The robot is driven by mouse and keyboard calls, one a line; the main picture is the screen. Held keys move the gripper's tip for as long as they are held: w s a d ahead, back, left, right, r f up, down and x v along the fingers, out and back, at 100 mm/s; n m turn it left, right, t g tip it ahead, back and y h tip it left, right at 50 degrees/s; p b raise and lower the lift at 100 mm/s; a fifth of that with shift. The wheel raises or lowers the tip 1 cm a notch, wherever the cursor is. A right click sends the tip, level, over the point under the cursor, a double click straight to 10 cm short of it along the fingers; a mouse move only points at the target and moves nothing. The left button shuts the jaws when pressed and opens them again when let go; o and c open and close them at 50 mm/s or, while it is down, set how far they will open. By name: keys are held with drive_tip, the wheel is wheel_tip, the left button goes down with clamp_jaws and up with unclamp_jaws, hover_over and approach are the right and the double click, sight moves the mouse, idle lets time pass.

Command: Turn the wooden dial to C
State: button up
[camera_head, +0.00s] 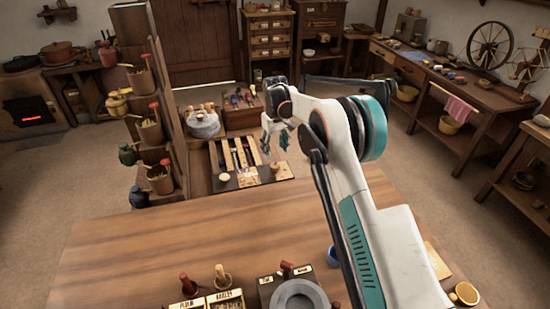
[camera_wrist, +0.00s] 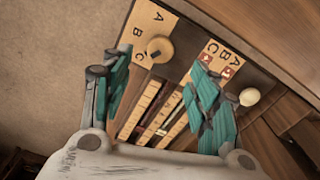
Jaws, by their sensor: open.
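The round wooden dial (camera_wrist: 160,48) sits on a pale wooden plate (camera_wrist: 148,20) marked A, B and C, at the top middle of the wrist view. The letters run down the plate's left side, C lowest. I cannot tell for sure which letter the dial points to. My gripper (camera_wrist: 163,68) is open, its teal fingers apart on either side of the dial in the picture, and nothing is between them in its grasp. In the head view my gripper (camera_head: 275,142) hangs above the control board (camera_head: 235,184); I see no contact.
Beside the dial are a second lettered plate (camera_wrist: 222,58) with red-and-white marks, a cream knob (camera_wrist: 250,97) and slotted strips (camera_wrist: 180,118). A tall wooden shelf (camera_head: 160,100) with pots stands left of the board. A wide table (camera_head: 190,235) lies in front.

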wheel_tip(320, 180, up, 4)
drive_tip(key=shift+f, duration=0.2)
drive_tip(key=s+d+r+m+t, duration=0.1)
drive_tip(key=s+d+r+t, duration=0.1)
drive_tip(key=s+d+r, duration=0.65)
drive_tip(key=s+d+r+m+t, duration=0.1)
drive_tip(key=s+d+r+m, duration=0.15)
drive_tip(key=s+r, duration=1.05)
drive_tip(key=s+d+r+t, duration=0.1)
drive_tip(key=s+d+r, duration=0.1)
drive_tip(key=s, duration=0.5)
drive_tip(key=s+d+r+t, duration=0.1)
drive_tip(key=s+d, duration=0.2)
drive_tip(key=s, duration=0.3)
drive_tip(key=s+d+f+m+t, duration=0.1)
drive_tip(key=s+f, duration=0.2)
drive_tip(key=s, duration=0.3)
drive_tip(key=s+d+f+m+t, duration=0.1)
drive_tip(key=s+f, duration=0.2)
drive_tip(key=s, duration=0.4)
drive_tip(key=shift+s+d, duration=0.15)
drive_tip(key=shift+s, duration=0.05)
